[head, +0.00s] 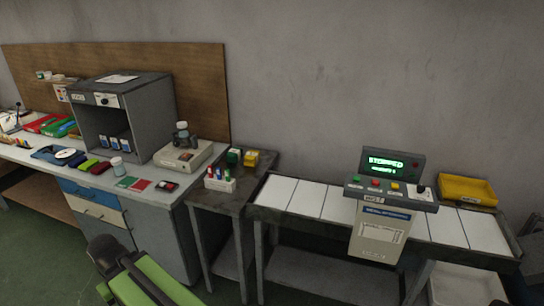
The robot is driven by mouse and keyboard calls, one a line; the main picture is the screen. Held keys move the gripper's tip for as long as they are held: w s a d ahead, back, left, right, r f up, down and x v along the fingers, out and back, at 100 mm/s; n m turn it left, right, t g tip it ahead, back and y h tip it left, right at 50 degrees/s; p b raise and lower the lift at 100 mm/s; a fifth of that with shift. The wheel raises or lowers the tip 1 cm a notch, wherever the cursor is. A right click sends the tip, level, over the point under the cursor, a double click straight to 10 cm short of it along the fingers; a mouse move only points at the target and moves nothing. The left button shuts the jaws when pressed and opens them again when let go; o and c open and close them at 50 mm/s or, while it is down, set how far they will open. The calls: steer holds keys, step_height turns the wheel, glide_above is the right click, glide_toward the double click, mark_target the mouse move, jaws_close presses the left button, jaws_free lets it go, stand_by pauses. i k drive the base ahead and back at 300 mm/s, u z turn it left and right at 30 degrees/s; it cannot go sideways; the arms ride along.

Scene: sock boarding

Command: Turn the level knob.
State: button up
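Two dark knobs show in the head view, and I cannot read which is marked as the level knob. One knob (420,190) is at the right end of the sloped button panel (390,192) over the conveyor. The other knob (103,100) is on the front of the grey open-fronted cabinet (150,105) on the left bench. A display (385,164) above the button panel is lit green and reads "STOPPED". My green and black arm shows at the bottom left, well apart from both knobs. My gripper is not in view.
The conveyor (280,191) has white panels and runs along the wall, with a yellow tray (467,189) at its right. A small dark table (240,191) holds coloured bottles and boxes. The left bench (185,186) carries folded cloths and a scale-like device (184,157). Green floor lies in front.

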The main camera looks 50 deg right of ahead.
mark_target(420, 189)
steer(key=z, duration=1.15)
steer(key=k, duration=0.6)
steer(key=z, duration=0.5)
steer(key=i, duration=0.45)
steer(key=z, duration=1)
